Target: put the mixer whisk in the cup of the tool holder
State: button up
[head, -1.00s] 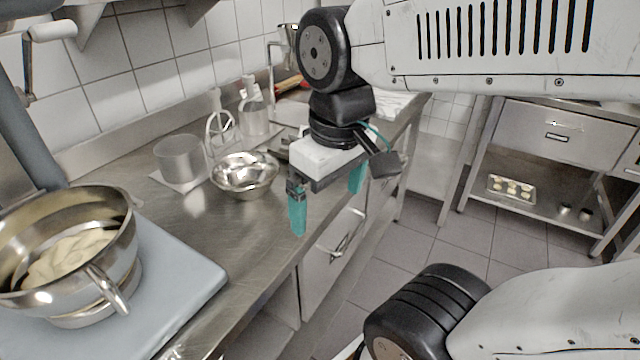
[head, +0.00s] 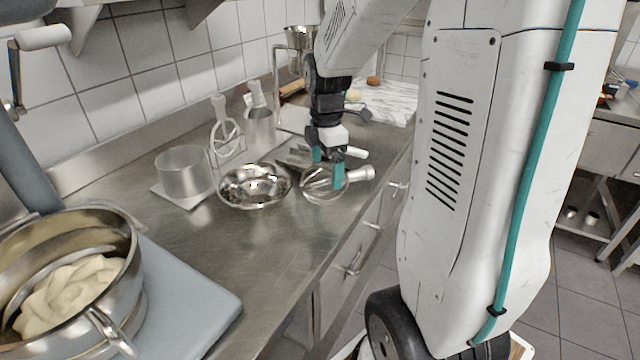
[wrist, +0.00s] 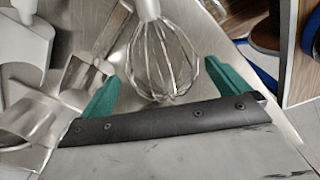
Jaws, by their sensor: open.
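The mixer whisk (head: 322,186), a wire balloon with a pale hub, lies on the steel counter near its front edge, right of a steel bowl. My gripper (head: 327,166) is open over it. In the wrist view the whisk (wrist: 165,62) shows between the spread green fingers of my gripper (wrist: 161,75), its hub at the top edge. I cannot tell whether they touch it. The tool holder seems to be the pale base (head: 195,199) by the wall, with an open, empty-looking cup (head: 183,172) at its near end. Another pale-handled tool (head: 225,132) stands behind that cup.
The steel bowl (head: 238,194) sits between the holder and the whisk. Other metal tools lie behind my gripper; part of one (wrist: 88,68) shows in the wrist view. A bowl of dough (head: 72,285) stands at the near left. The counter before the steel bowl is clear.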

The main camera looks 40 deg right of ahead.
jog(key=f, duration=0.5)
jog(key=shift+s+d+f, duration=0.1)
jog(key=shift+s+f, duration=0.15)
jog(key=c, duration=0.9)
jog(key=shift+r, duration=0.15)
